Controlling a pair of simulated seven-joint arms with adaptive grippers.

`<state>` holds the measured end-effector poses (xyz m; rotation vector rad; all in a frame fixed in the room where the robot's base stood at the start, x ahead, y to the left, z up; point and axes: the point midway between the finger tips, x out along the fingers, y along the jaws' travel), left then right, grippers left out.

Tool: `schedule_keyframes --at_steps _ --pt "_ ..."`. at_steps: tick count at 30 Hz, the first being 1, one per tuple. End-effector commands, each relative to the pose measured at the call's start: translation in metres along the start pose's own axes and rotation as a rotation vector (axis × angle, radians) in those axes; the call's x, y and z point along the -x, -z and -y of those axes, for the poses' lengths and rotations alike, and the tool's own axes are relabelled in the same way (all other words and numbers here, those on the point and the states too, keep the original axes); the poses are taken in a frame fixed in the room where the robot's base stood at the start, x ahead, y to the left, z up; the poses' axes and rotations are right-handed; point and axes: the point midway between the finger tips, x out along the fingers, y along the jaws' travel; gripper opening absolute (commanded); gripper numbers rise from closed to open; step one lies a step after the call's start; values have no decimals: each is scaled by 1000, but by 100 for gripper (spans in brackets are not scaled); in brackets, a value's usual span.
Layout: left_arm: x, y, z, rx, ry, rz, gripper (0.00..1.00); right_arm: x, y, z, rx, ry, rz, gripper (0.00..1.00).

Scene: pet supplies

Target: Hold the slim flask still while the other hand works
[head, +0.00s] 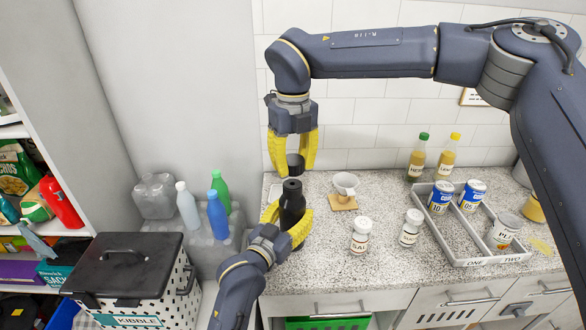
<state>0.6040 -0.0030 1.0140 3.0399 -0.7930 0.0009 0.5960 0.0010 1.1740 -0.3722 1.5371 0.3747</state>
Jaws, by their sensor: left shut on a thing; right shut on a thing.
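The slim flask (292,197) is black and stands upright near the left end of the speckled counter. My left gripper (287,219) is shut around its body from the front, with one yellow finger on each side; the fingers and wrist hide its lower part. My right gripper (293,165) comes down from above and is shut on a short black cap (295,161).
A white cup-like dripper (345,183) on a wooden stand and two white jars (361,236) (411,227) stand to the right. A grey divided tray (459,235) holds cans. Two bottles (418,157) (447,157) stand behind. Several bottles (217,214) stand at left.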

Motion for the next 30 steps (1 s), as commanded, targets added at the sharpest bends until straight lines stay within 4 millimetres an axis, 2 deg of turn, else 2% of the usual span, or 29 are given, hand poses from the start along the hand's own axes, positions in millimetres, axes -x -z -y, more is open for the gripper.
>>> schedule_keyframes --at_steps 6,13,14,22,30 --pt "0 0 0 0 0 0 0 22 0 0 -1 0 1 1" --pt "0 0 0 0 0 -1 0 24 0 0 -1 0 -1 1" --pt "0 0 0 0 0 -1 57 24 0 0 -1 0 -1 1" --pt "0 0 0 0 0 0 88 24 0 0 -1 0 -1 1" --pt "1 0 0 0 0 0 88 24 0 0 -1 0 -1 1"
